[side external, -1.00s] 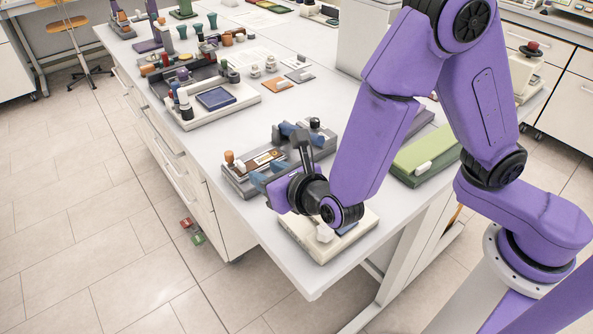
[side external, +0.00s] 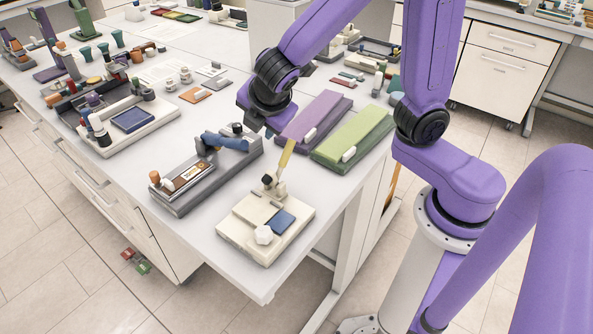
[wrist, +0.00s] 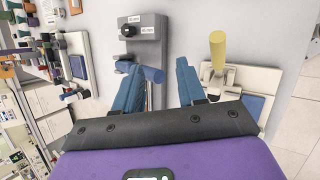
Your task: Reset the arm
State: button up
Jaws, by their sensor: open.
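My gripper (side external: 268,128) hangs over the bench between the grey tester and the purple board, seen partly from behind in the side view. In the wrist view its two blue fingers (wrist: 158,72) stand apart with nothing held between them. The cream tester (side external: 236,238) stands at the near bench corner, with a white knob (side external: 264,235), a blue pad (side external: 283,222) and a tilted yellow rod (side external: 286,157). The rod also shows in the wrist view (wrist: 217,50), right of the fingers and apart from them.
A grey tester (side external: 180,208) with a blue cylinder (side external: 225,143) stands left of the cream one. A purple board (side external: 318,113) and a green board (side external: 352,137) lie behind. Another cream tester (side external: 150,130) stands far left.

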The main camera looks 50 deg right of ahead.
jog(key=s+d+m+g+y, duration=0.2)
jog(key=s+m+g, duration=0.1)
jog(key=s, duration=0.8)
jog(key=s+d+f+m+g+y, duration=0.1)
jog(key=s+d+m+g+y, duration=0.1)
jog(key=s, duration=0.9)
jog(key=shift+d+m+g, duration=0.4)
jog(key=shift+d+m, duration=0.3)
